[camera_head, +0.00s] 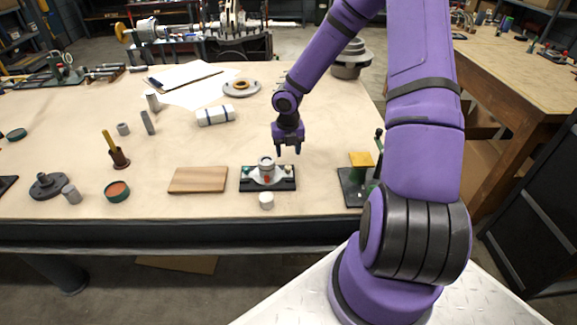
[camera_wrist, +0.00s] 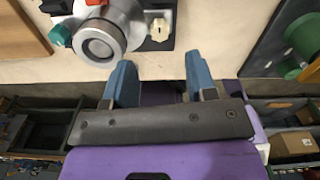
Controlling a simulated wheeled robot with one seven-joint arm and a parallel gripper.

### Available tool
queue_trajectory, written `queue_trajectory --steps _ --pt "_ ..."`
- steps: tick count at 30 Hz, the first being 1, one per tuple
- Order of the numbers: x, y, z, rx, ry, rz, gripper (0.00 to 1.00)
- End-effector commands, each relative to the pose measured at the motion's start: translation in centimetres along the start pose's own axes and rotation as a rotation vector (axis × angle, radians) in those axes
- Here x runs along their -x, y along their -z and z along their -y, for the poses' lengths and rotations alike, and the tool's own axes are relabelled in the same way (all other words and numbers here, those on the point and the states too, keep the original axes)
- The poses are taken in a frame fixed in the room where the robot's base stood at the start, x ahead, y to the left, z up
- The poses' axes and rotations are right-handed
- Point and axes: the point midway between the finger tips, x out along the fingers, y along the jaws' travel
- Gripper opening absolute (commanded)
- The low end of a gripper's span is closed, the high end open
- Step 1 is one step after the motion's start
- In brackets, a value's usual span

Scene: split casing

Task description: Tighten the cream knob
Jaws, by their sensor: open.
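The black-based casing (camera_head: 257,187) stands near the table's front edge. In the wrist view, the cream knob (camera_wrist: 160,29) sits on its dark plate (camera_wrist: 150,43), right of a large silver round part (camera_wrist: 98,45). A green knob (camera_wrist: 60,35) is on the left and a red part (camera_wrist: 97,2) shows at the top edge. In the head view the cream knob (camera_head: 288,168) is small, at the right of the casing. My gripper (camera_head: 288,152) is open and empty, pointing down above it. In the wrist view, the blue fingers (camera_wrist: 160,65) stand apart, either side of the knob's line, not touching it.
A wooden board (camera_head: 198,180) lies left of the casing. A white cylinder (camera_head: 266,201) stands in front of it. A stand with a yellow top (camera_head: 361,159) is to the right.

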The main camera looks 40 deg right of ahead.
Motion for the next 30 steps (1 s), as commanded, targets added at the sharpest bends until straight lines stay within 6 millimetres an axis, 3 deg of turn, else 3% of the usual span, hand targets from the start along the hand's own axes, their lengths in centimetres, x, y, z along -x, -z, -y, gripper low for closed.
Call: queue_trajectory --steps 6,12,25,30 --pt "-4.0 0.1 -0.1 0.001 0.000 -0.003 0.52" --pt "-6.3 0.0 0.0 0.000 0.001 -0.001 0.52" --pt "-7.2 0.0 0.0 -0.002 0.000 0.000 0.52" --pt "-7.2 0.0 0.0 -0.002 0.001 0.000 0.15"
